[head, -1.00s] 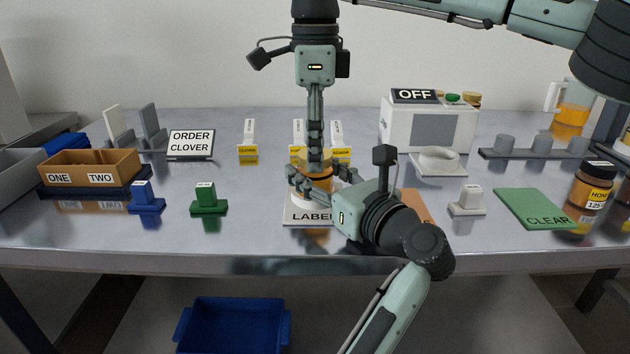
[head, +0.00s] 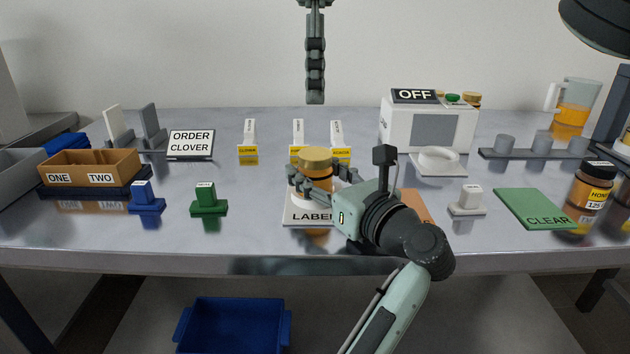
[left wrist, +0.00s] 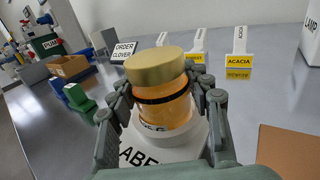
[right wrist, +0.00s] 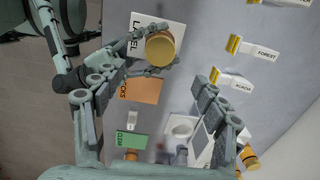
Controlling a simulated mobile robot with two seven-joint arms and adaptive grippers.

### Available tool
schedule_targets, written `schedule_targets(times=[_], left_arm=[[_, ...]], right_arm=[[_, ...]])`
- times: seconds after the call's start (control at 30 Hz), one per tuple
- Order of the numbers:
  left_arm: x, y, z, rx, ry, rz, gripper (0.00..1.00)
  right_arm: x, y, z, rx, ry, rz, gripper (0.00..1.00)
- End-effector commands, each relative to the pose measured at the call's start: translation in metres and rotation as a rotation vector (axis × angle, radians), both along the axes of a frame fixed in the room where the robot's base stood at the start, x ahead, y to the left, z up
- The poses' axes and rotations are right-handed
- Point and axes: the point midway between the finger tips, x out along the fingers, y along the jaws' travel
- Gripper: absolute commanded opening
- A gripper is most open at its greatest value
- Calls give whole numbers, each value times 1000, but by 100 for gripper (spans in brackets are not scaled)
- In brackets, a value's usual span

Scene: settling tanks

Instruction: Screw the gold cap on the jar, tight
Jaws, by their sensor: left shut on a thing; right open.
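The jar (head: 318,183) of amber honey stands upright at the white LABEL pad (head: 297,216); the left wrist view shows it over a white round base (left wrist: 165,143). The gold cap (head: 315,158) sits on the jar's mouth and looks level; how tight it is cannot be told. My left gripper (head: 322,182) is shut around the jar's body below the cap, also in the left wrist view (left wrist: 167,105). My right gripper (head: 315,100) is open and empty, pointing down above the cap. In the right wrist view the cap (right wrist: 160,48) shows beyond the open fingers (right wrist: 150,90).
Label stands (head: 298,135) with yellow bases are behind the jar. A white machine marked OFF (head: 398,130) stands right of them. A brown ONE/TWO bin (head: 92,172) is at left. A green CLEAR mat (head: 533,208) and dark-lidded honey jar (head: 592,188) are at right.

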Motion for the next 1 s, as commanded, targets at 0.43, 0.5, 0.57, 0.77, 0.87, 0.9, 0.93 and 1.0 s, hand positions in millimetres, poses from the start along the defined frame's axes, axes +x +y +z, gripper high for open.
schedule_targets(times=[0.43, 0.5, 0.57, 0.77, 0.87, 0.9, 0.93, 1.0], left_arm=[[0, 0, 0, 0, 0, 0, 0], [0, 0, 0, 0, 0, 0, 53], [0, 0, 0, 0, 0, 0, 60], [0, 0, 0, 0, 0, 0, 73], [0, 0, 0, 0, 0, 0, 73], [0, 0, 0, 0, 0, 0, 73], [0, 0, 0, 0, 0, 0, 73], [-2, -1, 0, 0, 0, 0, 73]], right_arm=[[0, 0, 18, 0, 1, 0, 72], [0, 0, 18, 0, 1, 1, 72], [0, 0, 18, 0, 0, 0, 72], [0, 0, 17, 0, 0, 0, 72], [0, 0, 17, 0, 0, 0, 72], [0, 0, 17, 0, 0, 0, 72], [0, 0, 17, 0, 1, 0, 72], [0, 0, 17, 0, 0, 0, 72]])
